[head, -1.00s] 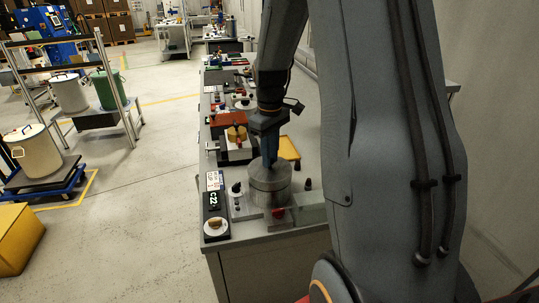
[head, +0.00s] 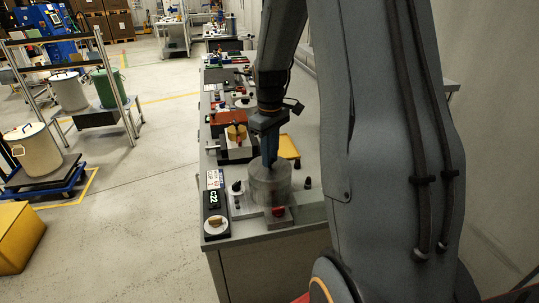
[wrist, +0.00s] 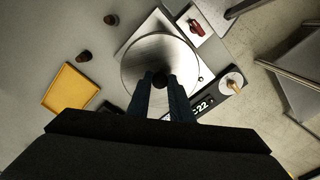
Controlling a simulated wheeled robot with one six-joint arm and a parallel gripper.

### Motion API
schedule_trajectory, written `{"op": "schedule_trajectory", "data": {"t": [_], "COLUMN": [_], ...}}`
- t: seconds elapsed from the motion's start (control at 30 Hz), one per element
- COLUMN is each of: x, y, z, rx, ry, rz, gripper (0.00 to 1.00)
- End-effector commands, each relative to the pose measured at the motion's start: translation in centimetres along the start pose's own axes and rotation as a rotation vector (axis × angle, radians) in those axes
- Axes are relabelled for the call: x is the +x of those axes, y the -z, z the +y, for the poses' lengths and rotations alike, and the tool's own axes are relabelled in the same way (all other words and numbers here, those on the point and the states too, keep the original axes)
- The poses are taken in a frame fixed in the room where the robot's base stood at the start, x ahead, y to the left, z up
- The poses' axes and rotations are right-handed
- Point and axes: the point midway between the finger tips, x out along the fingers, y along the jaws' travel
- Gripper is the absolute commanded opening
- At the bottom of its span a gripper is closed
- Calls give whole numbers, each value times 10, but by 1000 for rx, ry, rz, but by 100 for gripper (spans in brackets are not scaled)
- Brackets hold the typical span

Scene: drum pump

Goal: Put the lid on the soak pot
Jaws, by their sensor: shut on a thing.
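The soak pot (head: 268,190) is a grey, partly see-through cylinder on the bench near its front edge. The lid (wrist: 146,58) is a round pale disc with a dark knob (wrist: 160,81) at its middle. My gripper (wrist: 161,84) is shut on the knob, one blue finger on each side. In the head view my gripper (head: 269,163) points straight down over the pot's top. The lid looks level and lined up with the pot; whether it rests on the rim or hangs just above it I cannot tell. The lid hides the pot's inside in the wrist view.
A black C22 panel (head: 213,198) with a round dial lies left of the pot. The bench right of the tray looks clear.

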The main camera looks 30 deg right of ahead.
Motion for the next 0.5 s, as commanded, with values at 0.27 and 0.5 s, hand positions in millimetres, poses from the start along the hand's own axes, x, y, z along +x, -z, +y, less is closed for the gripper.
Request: {"op": "schedule_trajectory", "data": {"t": [0.27,0.5], "x": [0,0], "y": [0,0], "z": [0,0], "rx": [0,0], "ry": [0,0], "rz": [0,0], "gripper": [21,41]}}
